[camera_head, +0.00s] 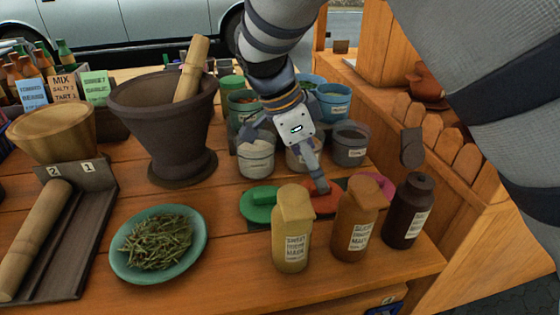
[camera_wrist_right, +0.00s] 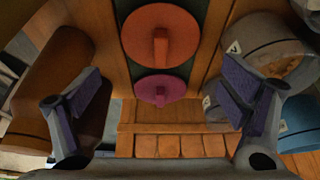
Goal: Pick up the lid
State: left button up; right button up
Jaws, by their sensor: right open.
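Three round lids with raised bar handles lie in a row on a dark mat: a green lid (camera_head: 262,204), a red-orange lid (camera_head: 322,202) and a pink lid (camera_head: 383,185). The pink lid is partly hidden behind bottles. In the right wrist view the red-orange lid (camera_wrist_right: 160,38) and pink lid (camera_wrist_right: 160,90) show whole. My right gripper (camera_head: 288,158) is open, with one finger in front of the red-orange lid in the head view. In the wrist view its spread fingers (camera_wrist_right: 162,85) have nothing between them touching either side. My left gripper is not in view.
Yellow (camera_head: 292,240), brown (camera_head: 355,228) and dark (camera_head: 408,215) bottles stand close in front of the lids. Several pots, including a grey one (camera_head: 350,145), stand behind. A mortar (camera_head: 165,120) and a plate of herbs (camera_head: 195,258) are left. A wooden fence (camera_head: 435,130) borders the right.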

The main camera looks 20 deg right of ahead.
jog(key=x, duration=0.7)
jog(key=shift+a, duration=0.1)
jog(key=c, duration=0.6)
